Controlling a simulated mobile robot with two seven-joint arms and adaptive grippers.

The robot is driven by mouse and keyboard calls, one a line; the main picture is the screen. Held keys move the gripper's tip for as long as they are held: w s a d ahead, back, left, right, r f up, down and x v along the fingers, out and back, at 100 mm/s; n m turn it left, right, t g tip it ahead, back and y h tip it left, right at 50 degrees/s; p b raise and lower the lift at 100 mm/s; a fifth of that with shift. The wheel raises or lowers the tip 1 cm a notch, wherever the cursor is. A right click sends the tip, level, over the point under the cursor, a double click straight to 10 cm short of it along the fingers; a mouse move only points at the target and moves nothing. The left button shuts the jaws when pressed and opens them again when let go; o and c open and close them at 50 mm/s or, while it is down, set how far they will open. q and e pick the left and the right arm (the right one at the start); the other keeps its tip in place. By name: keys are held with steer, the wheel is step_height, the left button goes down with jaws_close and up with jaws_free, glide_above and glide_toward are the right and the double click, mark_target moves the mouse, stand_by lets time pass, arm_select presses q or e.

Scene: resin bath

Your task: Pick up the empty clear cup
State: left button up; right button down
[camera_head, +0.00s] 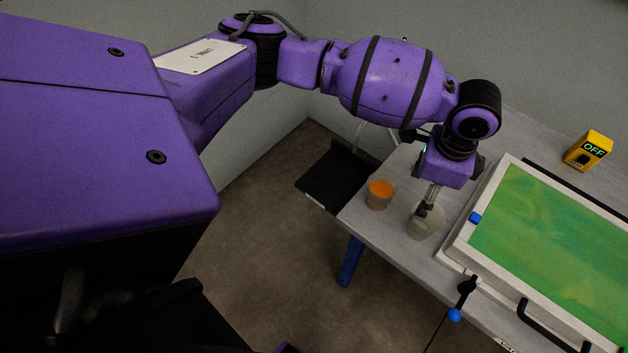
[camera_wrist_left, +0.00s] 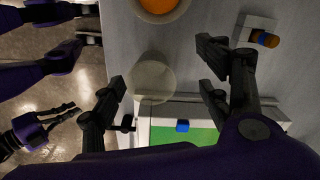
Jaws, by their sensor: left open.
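The empty clear cup (camera_head: 421,226) stands upright on the grey table, left of the bath. My left gripper (camera_head: 428,208) points down at it, and its fingers overlap the cup's rim. In the left wrist view the clear cup (camera_wrist_left: 152,78) lies between the spread fingers of my left gripper (camera_wrist_left: 162,80), nearer the left finger. The gripper is open and holds nothing. I cannot tell whether a finger touches the cup. Another gripper (camera_wrist_left: 68,112), seemingly my right one, shows small at the left of the wrist view, over the floor; its opening is unclear.
A cup with orange contents (camera_head: 380,194) stands close by, left of the clear cup. The bath of green liquid (camera_head: 545,250) has a pale frame and a blue clip (camera_head: 475,217). A yellow box reading OFF (camera_head: 587,151) is behind it.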

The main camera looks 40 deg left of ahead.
mark_target(433, 207)
arm_select(q)
steer(key=d+f, duration=0.2)
steer(key=d, duration=0.1)
steer(key=shift+s, duration=0.3)
steer(key=shift+s+f+n, duration=0.15)
steer(key=shift+f+n, duration=0.3)
steer(key=shift+n, duration=0.15)
steer(key=f, duration=0.7)
steer(key=shift+s+d+f, duration=0.1)
steer(key=shift+s+f, duration=0.1)
steer(key=shift+s, duration=0.2)
arm_select(e)
steer(key=shift+w+d, duration=0.3)
steer(key=shift+w, duration=0.3)
arm_select(q)
steer(key=shift+r, duration=0.1)
steer(key=c, duration=1.2)
arm_select(e)
steer(key=shift+w+r, duration=0.1)
steer(key=shift+r, duration=0.1)
